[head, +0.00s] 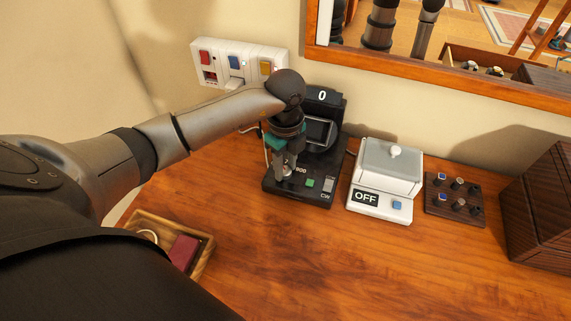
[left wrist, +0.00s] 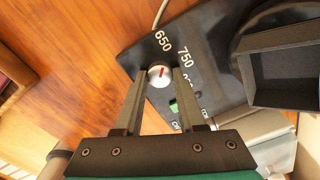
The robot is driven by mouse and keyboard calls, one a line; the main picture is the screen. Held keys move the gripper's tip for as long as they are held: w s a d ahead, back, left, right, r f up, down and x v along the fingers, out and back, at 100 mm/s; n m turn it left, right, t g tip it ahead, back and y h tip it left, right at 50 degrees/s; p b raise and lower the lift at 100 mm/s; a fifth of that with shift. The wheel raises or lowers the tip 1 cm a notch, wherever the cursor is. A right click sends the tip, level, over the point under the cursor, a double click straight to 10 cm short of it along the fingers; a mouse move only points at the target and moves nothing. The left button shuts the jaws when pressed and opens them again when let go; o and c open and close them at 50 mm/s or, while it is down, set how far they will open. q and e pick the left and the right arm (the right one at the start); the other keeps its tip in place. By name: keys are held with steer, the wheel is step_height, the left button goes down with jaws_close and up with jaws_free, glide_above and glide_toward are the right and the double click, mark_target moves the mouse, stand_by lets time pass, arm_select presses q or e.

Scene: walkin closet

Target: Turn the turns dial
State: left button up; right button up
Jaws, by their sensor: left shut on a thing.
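The black winder (head: 270,184) stands on the wooden counter, with a "0" display on top, a green button and a "CW" switch. Its turns dial is a small pale knob with a red mark, seen between my fingertips in the left wrist view (left wrist: 159,75). Printed numbers 650 and 750 show beside it; another number is partly hidden by a finger. My left gripper (head: 287,172) points down at the winder's front left and is shut on the dial, one finger on each side; it also shows in the left wrist view (left wrist: 158,80). My right gripper is out of view.
A white box reading "OFF" (head: 380,203) stands right of the winder, then a small dark rack (head: 455,210) and a dark wooden chest (head: 540,205). A wooden tray (head: 205,255) is at lower left. A wall switch panel (head: 250,50) is behind. The front counter is clear.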

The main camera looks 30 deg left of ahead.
arm_select(q)
jaws_close()
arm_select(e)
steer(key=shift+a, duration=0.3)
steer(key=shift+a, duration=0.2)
